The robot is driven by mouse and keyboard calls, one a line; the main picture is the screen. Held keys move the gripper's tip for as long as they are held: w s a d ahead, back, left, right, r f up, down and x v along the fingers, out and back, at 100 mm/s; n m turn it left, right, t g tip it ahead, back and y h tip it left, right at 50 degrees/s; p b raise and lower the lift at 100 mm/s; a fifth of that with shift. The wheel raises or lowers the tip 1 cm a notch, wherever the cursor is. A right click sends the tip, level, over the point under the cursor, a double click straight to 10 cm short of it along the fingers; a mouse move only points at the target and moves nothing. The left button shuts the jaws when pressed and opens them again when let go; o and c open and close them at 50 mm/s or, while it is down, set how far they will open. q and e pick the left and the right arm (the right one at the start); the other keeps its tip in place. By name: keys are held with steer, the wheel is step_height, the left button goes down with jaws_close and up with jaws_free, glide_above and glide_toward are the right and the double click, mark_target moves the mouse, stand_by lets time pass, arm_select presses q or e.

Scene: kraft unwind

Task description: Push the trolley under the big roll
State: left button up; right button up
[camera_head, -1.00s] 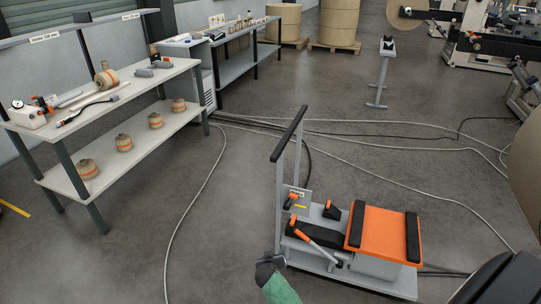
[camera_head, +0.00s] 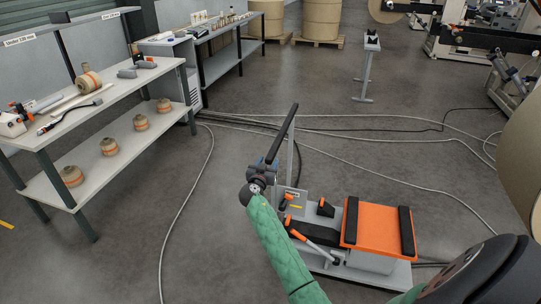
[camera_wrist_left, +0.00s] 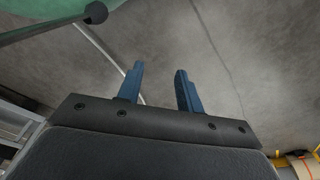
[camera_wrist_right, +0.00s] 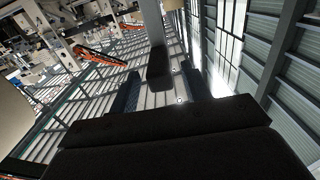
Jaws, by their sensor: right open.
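The trolley (camera_head: 379,231) stands on the floor at lower right in the head view, with an orange top, black pads and a grey base. Its black push bar (camera_head: 284,130) sits on upright grey posts. My right gripper (camera_head: 270,157) is open at the near end of the bar; I cannot tell whether it touches. In the right wrist view a dark block on a grey post shows between its fingers (camera_wrist_right: 160,90). The big roll (camera_head: 525,150) is brown, cut by the head view's right edge. My left gripper (camera_wrist_left: 160,88) is open and empty above the floor, seen only in its wrist view.
Cables (camera_head: 345,160) cross the floor behind the trolley, and one runs along its left. A two-level bench (camera_head: 110,150) with small rolls and tools stands at left. A grey stand (camera_head: 367,70) is farther back.

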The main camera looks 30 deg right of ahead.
mark_target(271, 157)
steer(key=p+x, duration=0.1)
steer(key=x, duration=0.1)
steer(key=shift+w+d+r, duration=0.15)
steer(key=shift+w+d, duration=0.15)
arm_select(q)
steer(key=shift+s+a+f+p, duration=0.15)
steer(key=shift+s+a+f, duration=0.25)
steer(key=shift+f, duration=0.2)
steer(key=shift+s+a+f+p, duration=0.1)
steer(key=shift+s+a+f, duration=0.25)
steer(key=shift+f, duration=0.3)
steer(key=shift+s+a+f+p, duration=0.15)
steer(key=shift+s+a+f, duration=0.25)
steer(key=shift+f, duration=0.2)
arm_select(e)
steer(key=shift+x, duration=0.75)
jaws_close()
